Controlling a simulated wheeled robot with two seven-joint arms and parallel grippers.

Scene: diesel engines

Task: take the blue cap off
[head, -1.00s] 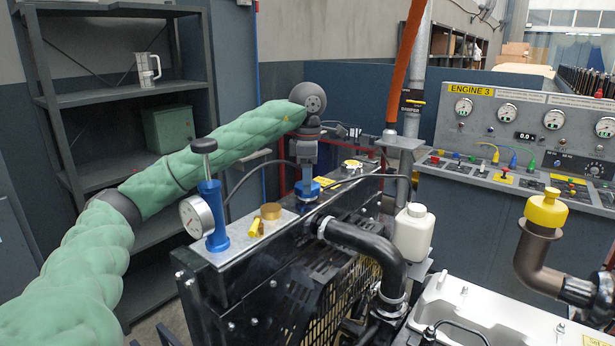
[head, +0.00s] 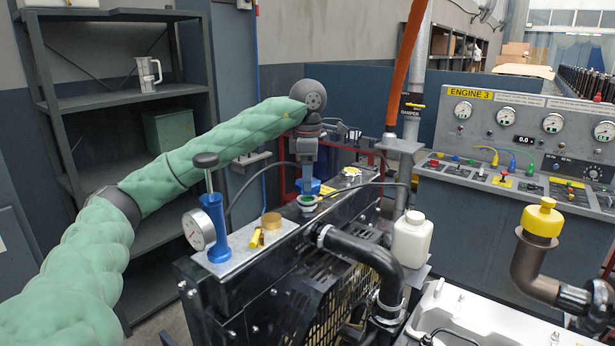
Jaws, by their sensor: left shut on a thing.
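The blue cap (head: 314,186) is in my left gripper (head: 307,184), which points down over the top of the radiator. The gripper is shut on the cap. The cap is just above the filler neck (head: 307,203), whose pale rim and greenish opening now show beneath it. The gripper fingers hide part of the cap. My right gripper is not in view.
A blue hand pump with a gauge (head: 215,228), a brass cap (head: 271,220) and a yellow piece (head: 256,238) are on the radiator top, left of the neck. A black hose (head: 360,245) and white bottle (head: 412,238) are to the right.

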